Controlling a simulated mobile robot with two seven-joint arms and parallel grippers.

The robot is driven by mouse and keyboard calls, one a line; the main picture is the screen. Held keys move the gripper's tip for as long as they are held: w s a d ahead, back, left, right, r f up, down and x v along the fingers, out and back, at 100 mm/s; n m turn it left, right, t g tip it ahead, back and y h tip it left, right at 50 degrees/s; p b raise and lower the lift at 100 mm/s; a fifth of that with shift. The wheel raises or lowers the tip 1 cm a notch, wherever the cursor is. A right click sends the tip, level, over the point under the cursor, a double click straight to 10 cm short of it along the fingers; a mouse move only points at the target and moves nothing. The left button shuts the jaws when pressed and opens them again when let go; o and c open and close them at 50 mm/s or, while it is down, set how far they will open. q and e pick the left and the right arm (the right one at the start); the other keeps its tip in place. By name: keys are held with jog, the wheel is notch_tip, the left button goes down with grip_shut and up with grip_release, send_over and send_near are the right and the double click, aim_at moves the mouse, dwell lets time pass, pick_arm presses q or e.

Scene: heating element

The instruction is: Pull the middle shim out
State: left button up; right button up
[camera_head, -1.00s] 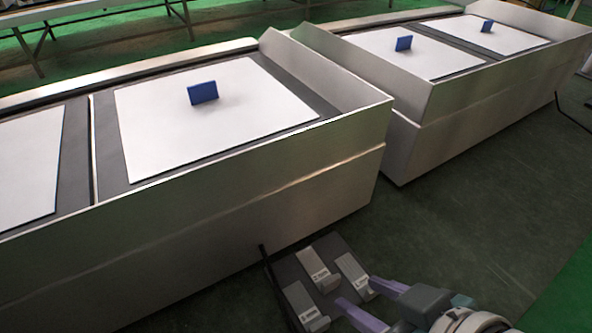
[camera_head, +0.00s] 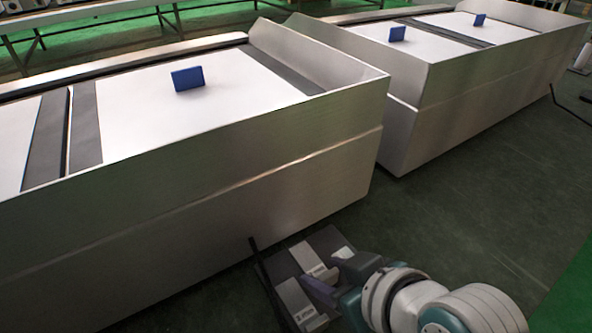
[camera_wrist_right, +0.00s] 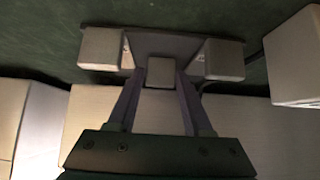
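Three pale grey shims sit side by side in a dark holder (camera_head: 272,262) low beside the metal housing; the holder also shows in the wrist view (camera_wrist_right: 190,45). The middle shim (camera_head: 306,261) lies between the left shim (camera_head: 297,306) and the right shim (camera_head: 328,241). In the wrist view the middle shim (camera_wrist_right: 160,72) stands between the two purple fingers of my right gripper (camera_wrist_right: 160,82). The fingers are apart, with a narrow gap showing beside the shim; firm contact is not visible. My right gripper (camera_head: 333,282) partly hides the shims in the head view. My left gripper is not in view.
A second housing (camera_head: 480,110) stands at the upper right. Dark green floor (camera_head: 440,230) is open to the right.

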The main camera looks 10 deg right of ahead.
grip_shut()
dwell(1.2)
